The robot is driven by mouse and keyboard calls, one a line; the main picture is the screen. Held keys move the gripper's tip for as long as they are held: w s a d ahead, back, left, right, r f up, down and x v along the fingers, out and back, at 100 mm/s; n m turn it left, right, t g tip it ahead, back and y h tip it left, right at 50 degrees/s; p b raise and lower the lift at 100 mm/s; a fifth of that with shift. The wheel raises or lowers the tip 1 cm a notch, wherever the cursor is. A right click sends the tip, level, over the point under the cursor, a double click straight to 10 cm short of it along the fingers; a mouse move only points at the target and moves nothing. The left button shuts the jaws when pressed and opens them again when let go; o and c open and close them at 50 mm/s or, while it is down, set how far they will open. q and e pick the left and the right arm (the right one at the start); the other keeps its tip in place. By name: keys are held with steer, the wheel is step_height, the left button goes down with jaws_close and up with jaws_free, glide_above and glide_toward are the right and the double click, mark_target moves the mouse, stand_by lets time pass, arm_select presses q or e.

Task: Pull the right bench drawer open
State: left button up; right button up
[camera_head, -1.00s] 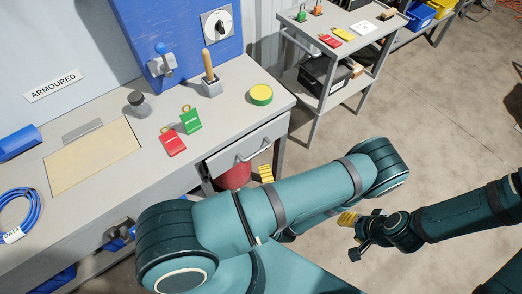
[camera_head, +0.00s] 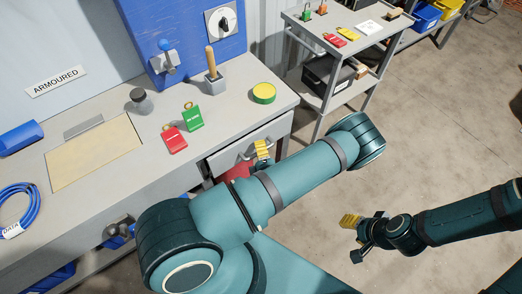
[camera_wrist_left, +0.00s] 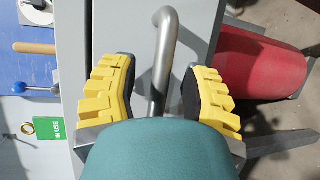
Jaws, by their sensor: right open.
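The right bench drawer (camera_head: 222,163) is a grey front under the right end of the bench top. It looks shut, with its front about in line with the bench. Its curved metal bar handle shows clearly in the left wrist view (camera_wrist_left: 164,62). My left gripper (camera_head: 262,150) is at the handle, its yellow fingertips partly hidden by my teal arm. In the left wrist view its two fingers stand apart, one on each side of the bar, with visible gaps. My right gripper (camera_head: 354,238) hangs open and empty over the floor at the right.
A red container (camera_head: 237,171) is beneath the drawer, close to my left arm. The bench top holds red (camera_head: 173,140) and green (camera_head: 193,117) tags and a yellow-green round item (camera_head: 263,93). A grey cart (camera_head: 337,103) stands behind right. The floor at right is clear.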

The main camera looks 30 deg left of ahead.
arm_select(q)
jaws_close()
steer(key=shift+d, duration=0.15)
steer(key=s+d, duration=0.3)
steer(key=d, duration=0.5)
steer(key=s+d, duration=0.3)
steer(key=d, duration=0.5)
steer(key=shift+s+b, duration=0.3)
steer(key=shift+s, duration=0.05)
jaws_free()
